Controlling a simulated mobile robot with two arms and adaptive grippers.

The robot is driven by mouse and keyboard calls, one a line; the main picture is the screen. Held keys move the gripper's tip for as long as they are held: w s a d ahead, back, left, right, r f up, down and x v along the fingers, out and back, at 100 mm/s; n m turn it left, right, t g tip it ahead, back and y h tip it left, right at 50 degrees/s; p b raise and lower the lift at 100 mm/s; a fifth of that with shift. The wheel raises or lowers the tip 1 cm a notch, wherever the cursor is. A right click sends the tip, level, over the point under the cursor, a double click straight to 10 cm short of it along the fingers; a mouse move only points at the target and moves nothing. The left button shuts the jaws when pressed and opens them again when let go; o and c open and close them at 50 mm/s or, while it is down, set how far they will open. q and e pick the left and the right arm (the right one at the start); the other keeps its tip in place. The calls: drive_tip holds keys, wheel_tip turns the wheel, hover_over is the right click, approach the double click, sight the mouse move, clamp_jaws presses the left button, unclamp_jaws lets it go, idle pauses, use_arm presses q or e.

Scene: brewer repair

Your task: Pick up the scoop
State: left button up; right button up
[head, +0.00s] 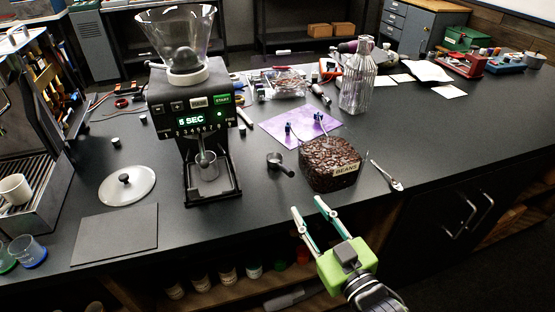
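A metal scoop (389,178) lies on the dark countertop to the right of the bean container, its long thin form slanting toward the counter's front edge. The container (331,165), labelled BEANS, is full of dark coffee beans. My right gripper (307,203) is green with two pale fingers spread apart. It is open and empty in front of the counter edge, to the left of the scoop and nearer the camera. My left gripper is not in view.
A grinder (187,110) with a clear hopper stands left of the beans, with a portafilter (281,164) between them. A glass lid (127,186), a dark mat (117,234) and a glass bottle (357,78) are also on the counter. The counter right of the scoop is clear.

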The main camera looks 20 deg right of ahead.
sight(285, 170)
drive_tip(key=w, duration=0.3)
drive_tip(key=w+r+p, duration=0.1)
drive_tip(key=w, duration=0.4)
drive_tip(key=shift+w+a+r+p, duration=0.3)
drive_tip(key=shift+w+a+r, duration=0.05)
drive_tip(key=shift+a, duration=0.05)
drive_tip(key=shift+w+a+f+p, duration=0.15)
drive_tip(key=shift+w+p, duration=0.05)
drive_tip(key=shift+w, duration=0.7)
drive_tip(key=shift+w+a+f+p, duration=0.1)
drive_tip(key=shift+w+f+p, duration=0.15)
drive_tip(key=shift+w, duration=0.7)
drive_tip(key=shift+w+a+f+p, duration=0.1)
drive_tip(key=shift+w+a+p, duration=0.1)
drive_tip(key=shift+w, duration=0.7)
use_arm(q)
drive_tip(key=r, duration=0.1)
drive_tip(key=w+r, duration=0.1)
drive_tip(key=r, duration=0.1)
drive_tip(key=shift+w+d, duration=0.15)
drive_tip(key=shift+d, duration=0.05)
use_arm(e)
clamp_jaws()
